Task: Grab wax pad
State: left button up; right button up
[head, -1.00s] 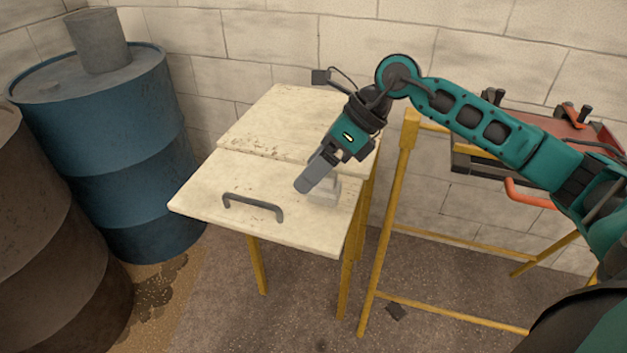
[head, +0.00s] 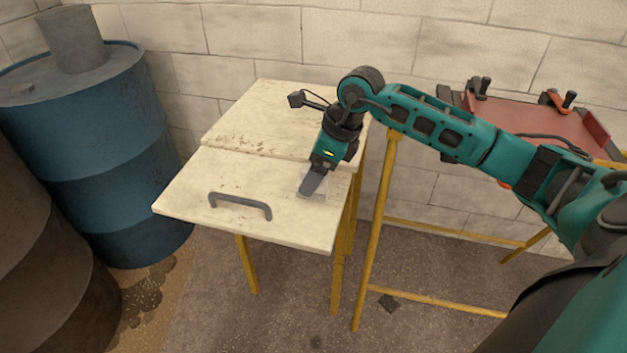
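The wax pad (head: 325,188) appears as a small pale, whitish block on the front part of the cream work table (head: 185,203), right of the dark handle. My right gripper (head: 311,189) comes down from above, with its grey fingers at the pad and covering part of it. From this angle only one finger face shows clearly, so I cannot tell whether the fingers are apart or closed on the pad. My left gripper is not in view.
A dark grey handle (head: 240,203) stands up from the table's front left part. A blue drum (head: 95,150) stands to the left. A yellow frame (head: 375,225) with a reddish tray (head: 540,120) stands to the right. A block wall closes the back.

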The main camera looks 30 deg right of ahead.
jog(key=shift+x, duration=1.35)
jog(key=shift+c, duration=0.5)
jog(key=c, duration=1)
